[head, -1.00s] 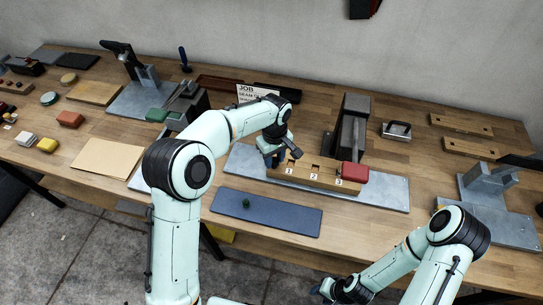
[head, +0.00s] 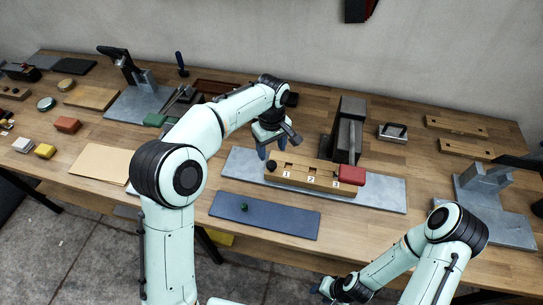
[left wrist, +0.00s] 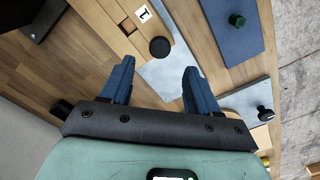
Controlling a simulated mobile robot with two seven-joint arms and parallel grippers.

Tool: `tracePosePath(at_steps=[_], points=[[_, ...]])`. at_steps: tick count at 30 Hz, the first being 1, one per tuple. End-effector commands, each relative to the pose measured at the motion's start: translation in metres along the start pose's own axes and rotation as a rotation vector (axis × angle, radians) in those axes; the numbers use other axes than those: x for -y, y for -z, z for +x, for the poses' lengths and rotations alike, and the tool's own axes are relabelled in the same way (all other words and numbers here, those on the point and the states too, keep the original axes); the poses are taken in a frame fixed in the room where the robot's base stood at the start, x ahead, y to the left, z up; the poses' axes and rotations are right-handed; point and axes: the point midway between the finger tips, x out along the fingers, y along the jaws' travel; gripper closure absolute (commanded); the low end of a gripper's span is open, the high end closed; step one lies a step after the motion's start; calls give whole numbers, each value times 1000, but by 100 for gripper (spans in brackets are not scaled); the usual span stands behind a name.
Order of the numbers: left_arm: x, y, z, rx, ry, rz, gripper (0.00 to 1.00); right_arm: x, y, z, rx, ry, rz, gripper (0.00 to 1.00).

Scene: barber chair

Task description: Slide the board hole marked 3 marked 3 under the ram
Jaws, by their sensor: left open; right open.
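The wooden board (head: 300,180) with holes marked 1, 2 and 3 lies on a grey plate (head: 385,192). The label 3 (head: 335,186) is at its right, near a red block (head: 352,174). A black knob (head: 271,166) is at its left end. The dark press with the ram (head: 347,130) stands behind the board's right part; I cannot tell whether hole 3 lies under the ram. My left gripper (head: 272,149) is open and empty just above and behind the knob. The left wrist view shows the knob (left wrist: 159,47) beyond the open fingers (left wrist: 156,78). My right gripper (head: 325,290) is open, low at the front.
A blue mat (head: 275,218) with a small green knob (head: 244,207) lies in front of the plate. A metal block with a handle (head: 393,132) stands right of the press. Another grey fixture (head: 482,185) stands at the far right. Bare wood lies between them.

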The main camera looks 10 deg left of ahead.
Motion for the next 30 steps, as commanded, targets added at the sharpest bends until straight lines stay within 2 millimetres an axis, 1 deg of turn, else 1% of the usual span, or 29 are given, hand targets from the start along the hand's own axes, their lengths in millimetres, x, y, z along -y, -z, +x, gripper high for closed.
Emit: tracePosePath(at_steps=[1, 3, 6, 10, 15, 30], points=[[-1, 1, -16, -5, -5, 0, 39, 3, 4, -4, -5, 2, -2, 55], [-2, 1, -30, -4, -5, 1, 39, 5, 7, -7, -9, 3, -3, 55], [-1, 1, -46, -3, -4, 0, 39, 7, 11, -10, -13, 5, -5, 55], [-1, 1, -59, -2, -3, 0, 39, 9, 14, -12, -17, 6, -6, 55], [0, 0, -64, 0, 0, 0, 39, 10, 14, -13, -17, 6, -6, 55], [0, 0, -63, 0, 0, 0, 39, 9, 14, -12, -17, 6, -6, 55]])
